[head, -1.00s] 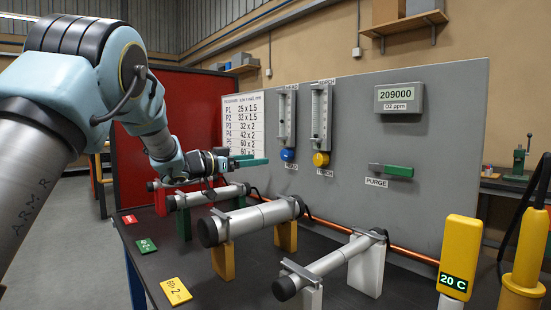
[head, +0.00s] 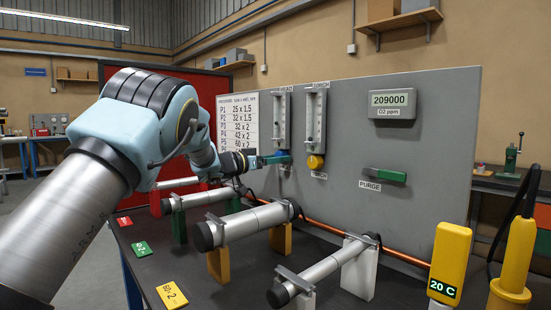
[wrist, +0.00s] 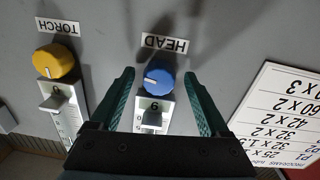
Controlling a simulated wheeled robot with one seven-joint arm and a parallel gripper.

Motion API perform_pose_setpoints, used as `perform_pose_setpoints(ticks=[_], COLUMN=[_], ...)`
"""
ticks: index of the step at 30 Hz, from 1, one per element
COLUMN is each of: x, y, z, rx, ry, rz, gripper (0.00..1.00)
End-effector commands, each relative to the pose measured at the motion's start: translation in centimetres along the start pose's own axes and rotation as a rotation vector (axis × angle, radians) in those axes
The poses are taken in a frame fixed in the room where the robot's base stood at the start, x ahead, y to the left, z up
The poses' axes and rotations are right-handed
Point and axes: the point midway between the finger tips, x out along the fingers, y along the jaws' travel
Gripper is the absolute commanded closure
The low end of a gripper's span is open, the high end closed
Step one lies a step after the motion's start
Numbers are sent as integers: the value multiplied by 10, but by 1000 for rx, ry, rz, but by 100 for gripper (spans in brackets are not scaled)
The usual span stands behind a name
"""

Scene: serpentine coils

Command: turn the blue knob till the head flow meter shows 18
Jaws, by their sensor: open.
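The blue knob (wrist: 158,78) is under the HEAD label in the wrist view, between the two green fingers of my open gripper (wrist: 160,73). There is a gap on both sides and neither finger visibly touches it. In the head view my gripper (head: 284,158) is at the panel by the blue knob (head: 284,153), which the fingers partly hide. The head flow meter (head: 283,118) is the upright clear tube above the knob. Its lower end (wrist: 152,117) shows in the wrist view, partly behind my gripper. Its reading is too small to tell.
The yellow TORCH knob (wrist: 53,61) and its meter (head: 316,118) stand close beside. A green PURGE lever (head: 385,174) and an O2 display (head: 391,99) reading 209000 are further right. Metal tubes on coloured stands (head: 247,224) fill the bench below.

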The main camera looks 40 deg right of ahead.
Motion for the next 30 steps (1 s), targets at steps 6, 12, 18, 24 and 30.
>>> perform_pose_setpoints(ticks=[6,12,18,24,30], x=[0,0,0,0,0], y=[0,0,0,0,0], z=[0,0,0,0,0], rx=[0,0,0,0,0], ry=[0,0,0,0,0], rz=[0,0,0,0,1], gripper=[20,41,63,86,100])
